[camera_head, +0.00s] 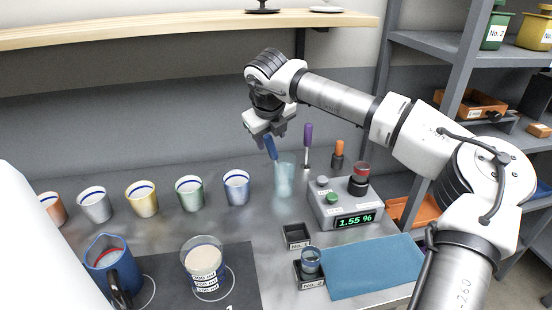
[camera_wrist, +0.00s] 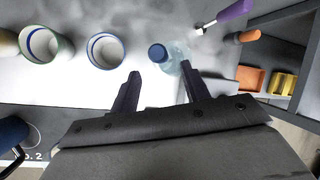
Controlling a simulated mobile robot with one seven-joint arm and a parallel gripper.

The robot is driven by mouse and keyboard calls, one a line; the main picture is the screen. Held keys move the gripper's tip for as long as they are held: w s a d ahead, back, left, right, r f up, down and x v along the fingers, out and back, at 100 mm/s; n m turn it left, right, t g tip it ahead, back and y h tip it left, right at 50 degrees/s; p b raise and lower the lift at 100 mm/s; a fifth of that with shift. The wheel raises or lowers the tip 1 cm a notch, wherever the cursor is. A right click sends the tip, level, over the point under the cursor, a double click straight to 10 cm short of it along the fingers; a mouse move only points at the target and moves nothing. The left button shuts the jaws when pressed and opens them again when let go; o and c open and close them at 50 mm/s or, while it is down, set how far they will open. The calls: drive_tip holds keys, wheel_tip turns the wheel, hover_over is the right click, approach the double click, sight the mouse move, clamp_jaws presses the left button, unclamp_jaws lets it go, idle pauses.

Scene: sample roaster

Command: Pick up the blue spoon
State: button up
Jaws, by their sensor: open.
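The blue spoon (camera_head: 271,148) stands tilted in a clear, pale blue cup (camera_head: 285,178) near the back of the counter, with its handle up. In the wrist view I see the end of the blue handle (camera_wrist: 157,53) over the clear cup (camera_wrist: 176,62), just beyond and between my fingertips. The spoon's lower part is not clearly visible. My gripper (camera_head: 268,131) is at the top of the handle, pointing down. In the wrist view my gripper (camera_wrist: 160,72) has its two dark fingers spread, with nothing held between them.
A purple-handled tool (camera_head: 307,135) and an orange-handled one (camera_head: 339,149) stand to the right. A grey device (camera_head: 335,208) reading 1.55 % is in front of them. Several coloured cups (camera_head: 190,194) line the left. A wooden shelf (camera_head: 150,28) runs above, and a blue mat (camera_head: 372,267) lies front right.

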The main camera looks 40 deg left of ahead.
sight(271, 151)
drive_tip(key=p+x, duration=0.2)
drive_tip(key=x, duration=0.6)
drive_tip(key=shift+w+a, duration=0.1)
clamp_jaws()
